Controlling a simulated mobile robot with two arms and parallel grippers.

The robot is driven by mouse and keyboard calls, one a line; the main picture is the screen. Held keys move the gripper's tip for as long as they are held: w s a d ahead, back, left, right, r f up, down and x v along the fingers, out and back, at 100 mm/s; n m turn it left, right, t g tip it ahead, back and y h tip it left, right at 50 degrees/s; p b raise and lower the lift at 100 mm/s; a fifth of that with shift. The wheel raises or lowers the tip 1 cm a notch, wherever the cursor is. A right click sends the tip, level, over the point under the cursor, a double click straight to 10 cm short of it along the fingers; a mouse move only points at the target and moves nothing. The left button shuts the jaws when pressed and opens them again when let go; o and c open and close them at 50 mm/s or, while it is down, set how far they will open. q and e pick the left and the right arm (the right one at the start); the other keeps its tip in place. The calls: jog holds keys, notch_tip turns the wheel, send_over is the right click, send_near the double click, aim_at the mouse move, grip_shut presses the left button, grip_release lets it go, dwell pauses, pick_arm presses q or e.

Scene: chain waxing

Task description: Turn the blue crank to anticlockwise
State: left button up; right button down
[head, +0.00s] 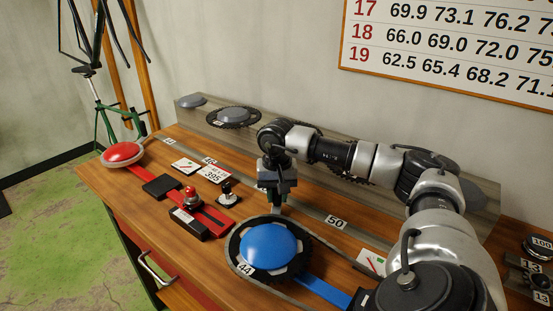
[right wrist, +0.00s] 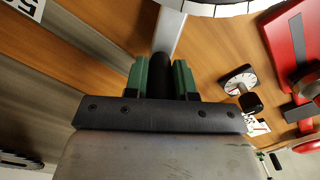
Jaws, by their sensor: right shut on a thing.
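The blue crank has a blue dome (head: 270,246) at the middle of a dark toothed chainring (head: 240,266) marked 44, at the front of the bench. A blue bar (head: 325,290) runs from under it to the lower right. A grey arm (head: 277,209) reaches from the chainring's far side to my right gripper (head: 270,196). In the right wrist view, the green fingers are shut on a black upright handle (right wrist: 162,70) at the end of the grey arm (right wrist: 170,28). My left gripper is out of view.
A red dome (head: 122,152) stands at the bench's left end. A red knob unit (head: 190,218), a small dial (head: 227,195) and a 395 display (head: 213,174) lie left of my gripper. A chain loops around the blue chainring. My right arm spans the right side.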

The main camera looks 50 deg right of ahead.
jog(key=c, duration=0.9)
grip_release()
jog(key=shift+r, duration=0.1)
notch_tip(320, 180, up, 11)
jog(key=shift+f, duration=0.15)
